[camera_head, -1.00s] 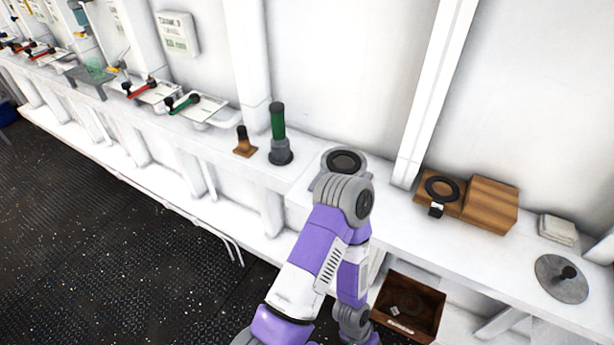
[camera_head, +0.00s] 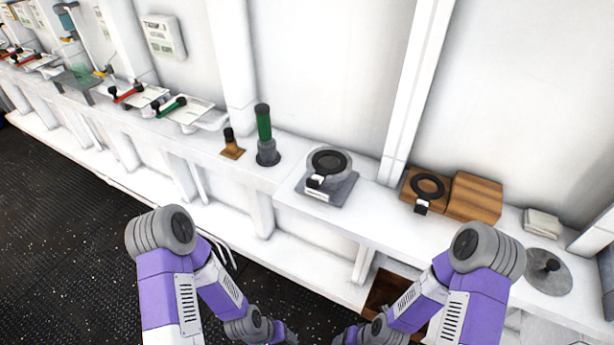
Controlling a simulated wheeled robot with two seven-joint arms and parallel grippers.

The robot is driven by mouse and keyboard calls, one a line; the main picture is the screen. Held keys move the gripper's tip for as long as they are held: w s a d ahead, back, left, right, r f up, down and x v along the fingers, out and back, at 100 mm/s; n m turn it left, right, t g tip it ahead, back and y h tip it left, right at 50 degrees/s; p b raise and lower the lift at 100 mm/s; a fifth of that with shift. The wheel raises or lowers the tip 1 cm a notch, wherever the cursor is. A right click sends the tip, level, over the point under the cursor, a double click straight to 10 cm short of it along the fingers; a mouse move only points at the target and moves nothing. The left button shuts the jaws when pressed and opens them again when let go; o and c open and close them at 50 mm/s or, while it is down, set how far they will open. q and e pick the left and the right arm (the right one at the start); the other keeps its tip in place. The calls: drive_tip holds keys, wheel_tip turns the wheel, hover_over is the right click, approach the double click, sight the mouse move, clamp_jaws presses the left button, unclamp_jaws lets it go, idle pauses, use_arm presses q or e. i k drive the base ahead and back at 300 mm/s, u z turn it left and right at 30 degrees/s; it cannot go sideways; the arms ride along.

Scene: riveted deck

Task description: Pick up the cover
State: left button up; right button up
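My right arm's elbow stands in front of the ledge, just left of the disc in the picture. Both my forearms fold down toward the bottom edge, and I see no gripper fingers. Nothing visible touches the disc.
A grey device with a black ring (camera_head: 327,168) stands mid-ledge. Right of it are a wooden block (camera_head: 474,196), a second black ring (camera_head: 428,186) and a pale stack (camera_head: 542,223). A green-handled post (camera_head: 264,135) stands left. A brown box (camera_head: 385,292) is below, partly hidden.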

sight(546, 272)
drive_tip(key=z, duration=1.85)
drive_tip(key=k, duration=0.5)
drive_tip(key=z, duration=1.4)
drive_tip(key=i, duration=1.15)
drive_tip(key=u, duration=2.95)
